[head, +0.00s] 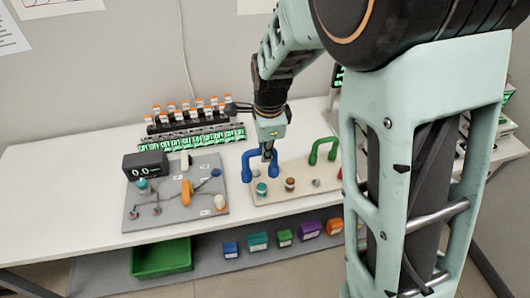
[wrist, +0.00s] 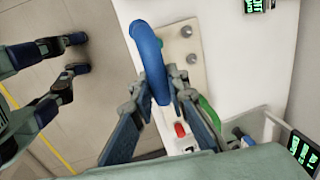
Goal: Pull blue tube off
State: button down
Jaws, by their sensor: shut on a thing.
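The blue tube (head: 249,160) is an arch at the left end of a beige board (head: 296,168). In the head view my gripper (head: 268,153) reaches down from above onto its right side. In the wrist view the blue tube (wrist: 150,55) runs down between my fingers (wrist: 158,84), which are closed on it from both sides. Its lower end is partly hidden by the fingers. I cannot tell whether its ends are still seated on the board.
A green tube (head: 323,150) arches at the board's right, with several small knobs between. A grey panel (head: 172,215) with a display (head: 145,163) stands left. A rack of orange-capped vials (head: 187,113) is behind. A green bin (head: 162,258) and small coloured boxes sit below.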

jog(key=shift+r, duration=1.6)
jog(key=shift+r, duration=1.5)
